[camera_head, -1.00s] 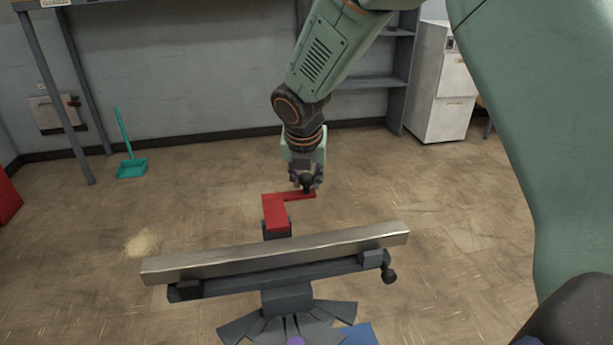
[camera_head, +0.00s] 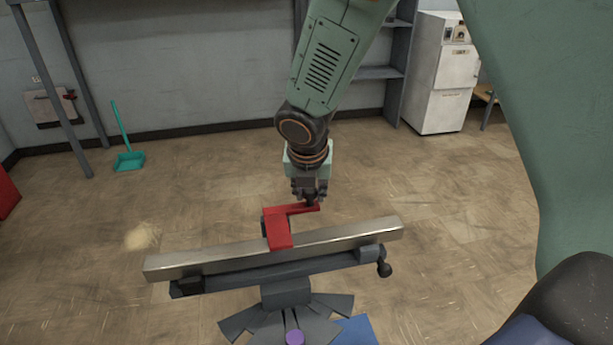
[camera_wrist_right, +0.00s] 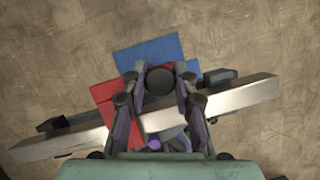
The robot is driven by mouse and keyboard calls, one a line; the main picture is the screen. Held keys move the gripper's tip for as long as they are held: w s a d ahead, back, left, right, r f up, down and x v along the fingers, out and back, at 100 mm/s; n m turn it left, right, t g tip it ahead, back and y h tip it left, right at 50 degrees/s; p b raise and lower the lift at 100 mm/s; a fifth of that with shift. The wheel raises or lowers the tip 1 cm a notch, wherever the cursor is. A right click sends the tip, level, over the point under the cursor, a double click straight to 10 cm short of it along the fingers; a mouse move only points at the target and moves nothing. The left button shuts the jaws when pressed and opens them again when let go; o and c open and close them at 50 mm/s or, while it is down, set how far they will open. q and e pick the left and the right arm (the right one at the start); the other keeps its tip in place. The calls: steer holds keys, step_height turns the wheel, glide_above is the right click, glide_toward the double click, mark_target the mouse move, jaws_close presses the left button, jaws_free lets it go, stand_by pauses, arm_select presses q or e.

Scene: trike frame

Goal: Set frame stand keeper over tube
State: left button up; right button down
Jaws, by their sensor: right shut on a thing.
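The red keeper (camera_head: 279,232) is an angular piece with a side arm, and my right gripper (camera_head: 309,203) is shut on the end of that arm. The keeper's flat part overlaps the silver tube (camera_head: 205,262) near its middle in the head view. I cannot tell whether it touches the tube. The tube lies across the grey stand (camera_head: 285,293). In the right wrist view, the keeper (camera_wrist_right: 112,98) shows left of the gripper (camera_wrist_right: 160,84), against the tube (camera_wrist_right: 240,98). The gripper hides part of the keeper. My left gripper is not in view.
A dark clamp knob (camera_head: 385,269) sticks out at the stand's right end. A blue panel (camera_head: 357,331) and a purple round part (camera_head: 295,338) lie low near the stand's base. A teal dustpan (camera_head: 129,161) and a white cabinet (camera_head: 440,75) stand far back. The floor around is mostly clear.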

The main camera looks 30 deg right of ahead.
steer(key=shift+s+f, duration=0.1)
steer(key=shift+s, duration=0.05)
steer(key=c, duration=1.4)
jaws_free()
steer(key=shift+o, duration=1.4)
steer(key=shift+s+a, duration=0.1)
steer(key=shift+o, duration=0.4)
steer(key=v, duration=1.2)
